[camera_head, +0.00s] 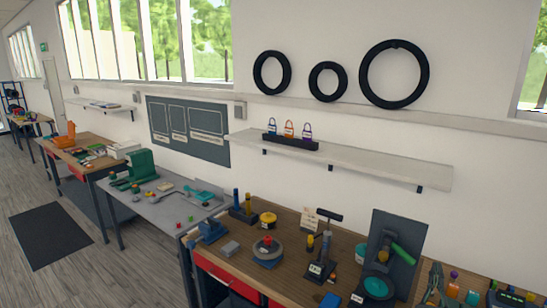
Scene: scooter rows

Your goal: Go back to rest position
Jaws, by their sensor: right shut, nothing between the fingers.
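My left gripper and left arm are not in view.
The bench holds a round grey part with a red knob (267,247), a black upright stand (322,255), a dark panel with a green handle (397,240) and small bottles (453,283). A grey table (160,205) stands left. A wall shelf (380,164) and tyres are above. Floor (120,270) is open.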

